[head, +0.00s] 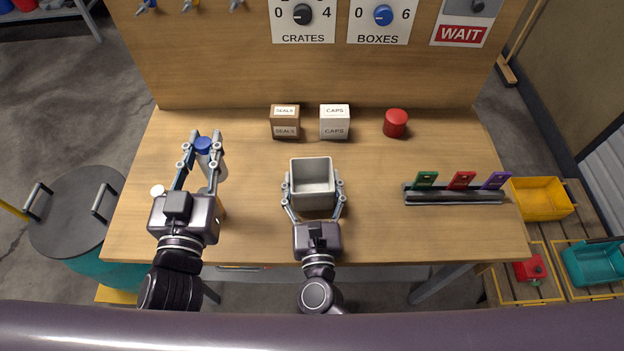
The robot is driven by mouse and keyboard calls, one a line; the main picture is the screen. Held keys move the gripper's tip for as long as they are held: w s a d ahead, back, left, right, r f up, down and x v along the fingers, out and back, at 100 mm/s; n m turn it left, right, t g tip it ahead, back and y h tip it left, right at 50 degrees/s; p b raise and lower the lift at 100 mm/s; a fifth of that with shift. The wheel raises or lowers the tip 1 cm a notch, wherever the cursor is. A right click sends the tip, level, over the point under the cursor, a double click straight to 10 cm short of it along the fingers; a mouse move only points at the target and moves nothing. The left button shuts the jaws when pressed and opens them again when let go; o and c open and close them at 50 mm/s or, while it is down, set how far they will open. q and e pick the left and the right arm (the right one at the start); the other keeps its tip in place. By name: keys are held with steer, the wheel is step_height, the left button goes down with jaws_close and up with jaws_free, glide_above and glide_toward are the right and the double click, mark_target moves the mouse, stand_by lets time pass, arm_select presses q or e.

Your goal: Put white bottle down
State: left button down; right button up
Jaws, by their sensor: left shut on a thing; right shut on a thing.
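My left gripper (205,136) is shut on a pale grey-white bottle with a blue cap (204,146), over the left part of the wooden table (390,235). My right gripper (312,183) is shut on a square, open, light grey box (312,163) at the table's middle, a finger on each side.
A small white round thing (157,190) shows beside my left gripper. A brown SEALS box (285,122), a white CAPS box (334,122) and a red cylinder (396,123) stand at the back. A rack (455,197) holding coloured tags is at right.

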arm_select(q)
steer(key=shift+r, duration=0.1)
stand_by(0.5)
steer(key=shift+w+d+r, duration=0.1)
steer(key=shift+w+d, duration=0.05)
steer(key=shift+d, duration=0.2)
steer(key=w+d+r+m+g+h, duration=0.25)
steer(key=d+m+h, duration=0.45)
steer(key=d, duration=0.6)
steer(key=m+g+h, duration=0.4)
steer(key=g+h, duration=0.1)
steer(key=h, duration=0.3)
glide_above(312, 171)
steer(key=s, duration=0.4)
steer(key=f, duration=1.6)
steer(key=shift+s+f, duration=0.1)
steer(key=shift+s, duration=0.1)
steer(key=shift+f, duration=0.1)
